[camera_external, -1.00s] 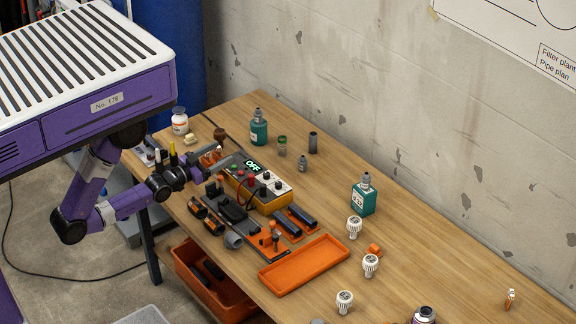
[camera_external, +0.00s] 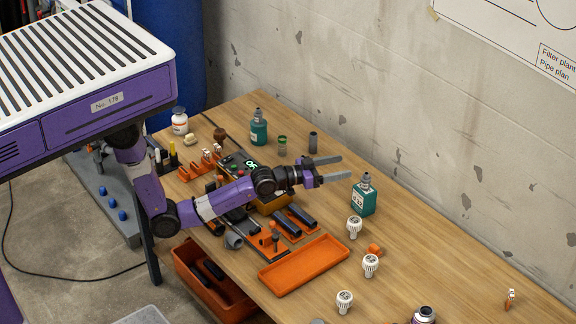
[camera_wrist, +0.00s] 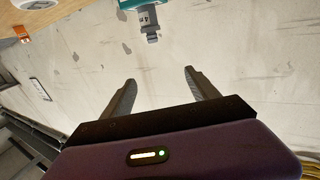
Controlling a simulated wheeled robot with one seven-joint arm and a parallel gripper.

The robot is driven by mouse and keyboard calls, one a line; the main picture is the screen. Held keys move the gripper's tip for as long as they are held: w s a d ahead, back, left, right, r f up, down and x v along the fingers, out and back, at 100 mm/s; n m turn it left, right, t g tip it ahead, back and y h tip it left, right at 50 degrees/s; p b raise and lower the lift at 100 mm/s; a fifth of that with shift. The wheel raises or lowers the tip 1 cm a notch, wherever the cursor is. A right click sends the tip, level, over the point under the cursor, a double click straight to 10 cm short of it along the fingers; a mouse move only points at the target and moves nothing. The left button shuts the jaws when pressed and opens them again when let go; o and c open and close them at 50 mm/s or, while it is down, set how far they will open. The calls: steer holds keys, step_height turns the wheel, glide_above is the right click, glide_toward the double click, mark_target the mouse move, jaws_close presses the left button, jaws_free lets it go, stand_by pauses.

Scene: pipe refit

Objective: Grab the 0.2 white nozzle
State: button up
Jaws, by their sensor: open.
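Three white nozzles stand on the bench in the external view: one by the teal bottle (camera_external: 354,228), one further forward (camera_external: 370,265), and one nearer the front edge (camera_external: 344,302). Their size markings are too small to read, so I cannot tell which is 0.2. My gripper (camera_external: 346,167) is open and empty, raised above the bench, behind and above the nozzles. In the wrist view its two fingers (camera_wrist: 159,78) are spread with only wall between them. No nozzle shows clearly there; a white round shape at the top left is cut off.
A teal bottle (camera_external: 364,197) stands close to my gripper and the rear nozzle. An orange fitting (camera_external: 375,249) lies between two nozzles. An empty orange tray (camera_external: 303,265) lies left of them. A concrete wall (camera_external: 400,90) borders the bench behind.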

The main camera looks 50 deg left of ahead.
steer(key=s+d+f+m+g+h, duration=0.1)
steer(key=s+d+f+g, duration=0.2)
steer(key=d, duration=0.4)
steer(key=s+d+f+m+g+h, duration=0.1)
steer(key=s+d+f+m, duration=0.2)
steer(key=d, duration=0.5)
steer(key=g+p, duration=0.1)
steer(key=g, duration=0.2)
glide_toward(370, 266)
steer(key=shift+m, duration=0.4)
steer(key=w+f, duration=0.1)
steer(key=w, duration=0.1)
steer(key=w+d+f, duration=0.1)
steer(key=w, duration=0.1)
steer(key=shift+d+f, duration=0.1)
steer(key=shift+f, duration=0.3)
steer(key=shift+w+d+f, duration=0.3)
steer(key=shift+w+d, duration=0.05)
steer(key=shift+w, duration=0.15)
steer(key=shift+a+f+x, duration=0.1)
steer(key=shift+f+x, duration=0.1)
steer(key=shift+x, duration=0.7)
steer(key=shift+a+f+x, duration=0.1)
steer(key=shift+f+x, duration=0.05)
steer(key=shift+x, duration=0.75)
steer(key=shift+a+f+x, duration=0.1)
steer(key=shift+f+x, duration=0.1)
steer(key=shift+x, duration=0.7)
steer(key=c, duration=1.4)
